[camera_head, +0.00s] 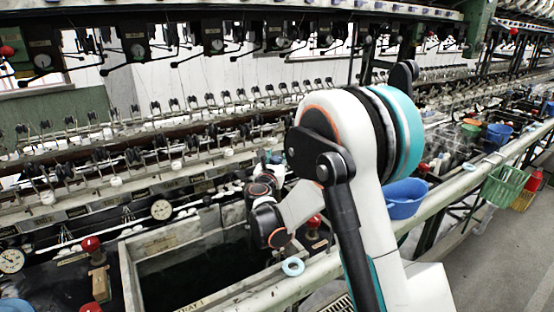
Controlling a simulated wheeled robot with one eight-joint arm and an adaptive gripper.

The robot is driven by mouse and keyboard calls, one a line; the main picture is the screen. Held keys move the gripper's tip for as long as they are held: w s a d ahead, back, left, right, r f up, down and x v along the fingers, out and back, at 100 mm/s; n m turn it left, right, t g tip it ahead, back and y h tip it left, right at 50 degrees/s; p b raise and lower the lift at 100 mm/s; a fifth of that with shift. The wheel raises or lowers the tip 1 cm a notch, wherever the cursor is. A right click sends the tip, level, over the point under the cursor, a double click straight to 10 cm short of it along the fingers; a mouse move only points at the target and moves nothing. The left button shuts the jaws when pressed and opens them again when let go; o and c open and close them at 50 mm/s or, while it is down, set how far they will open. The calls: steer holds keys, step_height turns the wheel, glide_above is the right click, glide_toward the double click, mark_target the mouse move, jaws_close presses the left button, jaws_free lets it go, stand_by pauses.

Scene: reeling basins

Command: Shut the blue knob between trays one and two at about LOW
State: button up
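My arm rises from the lower right and bends over the basin's right end. Its wrist end (264,205) is dark with orange rings, over the basin's right rear part. I cannot make out the gripper's fingers there, so I cannot tell whether they are open or shut. No blue knob shows clearly. A blue rounded thing (15,305) is cut off at the lower left corner, and I cannot tell what it is. Red knobs stand at the left (90,243) and just right of the wrist (315,221). The stone basin (132,283) holds dark water.
A pale blue ring (292,266) lies on the basin's front ledge. A blue bowl (404,198) hangs at the rail right of my arm, with a green basket (503,186) farther right. The floor at the right is clear.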

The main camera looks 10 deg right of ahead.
steer(key=c, duration=0.4)
steer(key=shift+h, duration=0.3)
steer(key=shift+a+m+g+h+p, duration=0.1)
steer(key=shift+m+g+h+p, duration=0.2)
steer(key=shift+m+g+h, duration=0.95)
steer(key=shift+m+g+h+p, duration=0.45)
steer(key=shift+m+g+h, duration=1.5)
steer(key=shift+g+h, duration=0.15)
steer(key=o, duration=1.1)
